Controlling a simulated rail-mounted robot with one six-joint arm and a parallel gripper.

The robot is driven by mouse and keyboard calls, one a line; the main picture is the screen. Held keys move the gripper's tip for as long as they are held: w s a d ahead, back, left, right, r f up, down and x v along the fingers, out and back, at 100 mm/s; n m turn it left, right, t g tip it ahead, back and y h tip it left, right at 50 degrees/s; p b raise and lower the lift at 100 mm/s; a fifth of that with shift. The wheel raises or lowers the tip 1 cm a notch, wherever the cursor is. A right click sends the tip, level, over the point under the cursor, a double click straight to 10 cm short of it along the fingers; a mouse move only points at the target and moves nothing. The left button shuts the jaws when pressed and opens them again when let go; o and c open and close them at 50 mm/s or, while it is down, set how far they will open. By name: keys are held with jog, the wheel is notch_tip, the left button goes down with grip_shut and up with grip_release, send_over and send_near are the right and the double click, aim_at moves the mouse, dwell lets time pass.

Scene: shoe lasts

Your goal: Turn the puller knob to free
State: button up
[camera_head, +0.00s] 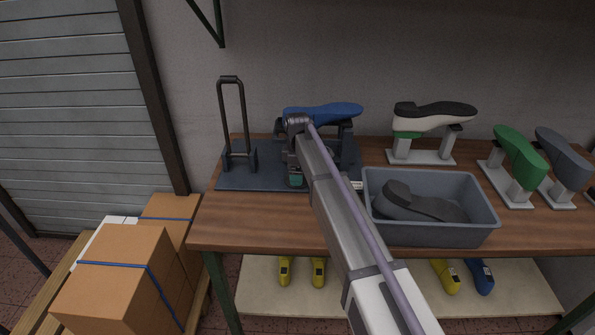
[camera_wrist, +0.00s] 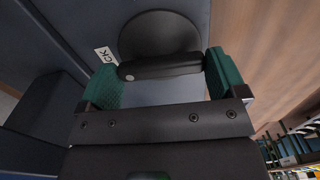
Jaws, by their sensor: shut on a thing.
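The puller knob (camera_wrist: 160,67) is a black round disc with a raised bar across it, in the wrist view's upper middle. A pale dot marks the bar's left end, just below a white label (camera_wrist: 105,54) whose visible letters read "CK". My gripper (camera_wrist: 163,76) is shut on the bar, one green pad at each end. In the head view my gripper (camera_head: 295,180) reaches down to the puller's dark base plate (camera_head: 235,178), and my arm hides the knob. A blue last (camera_head: 325,113) sits on the puller behind my wrist.
A tall black loop handle (camera_head: 232,110) stands at the puller's left. A grey bin (camera_head: 430,235) holding a dark shoe form (camera_head: 410,203) is to the right of the plate, close to my arm. Lasts on stands (camera_head: 420,155) occupy the back and right of the table.

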jog(key=m, duration=0.8)
jog(key=shift+m, duration=0.4)
jog(key=m, duration=0.4)
jog(key=shift+m, duration=2.3)
jog(key=o, duration=0.6)
notch_tip(320, 180, up, 11)
jog(key=p, duration=1)
jog(key=shift+f+p, duration=0.1)
jog(key=shift+p, duration=0.3)
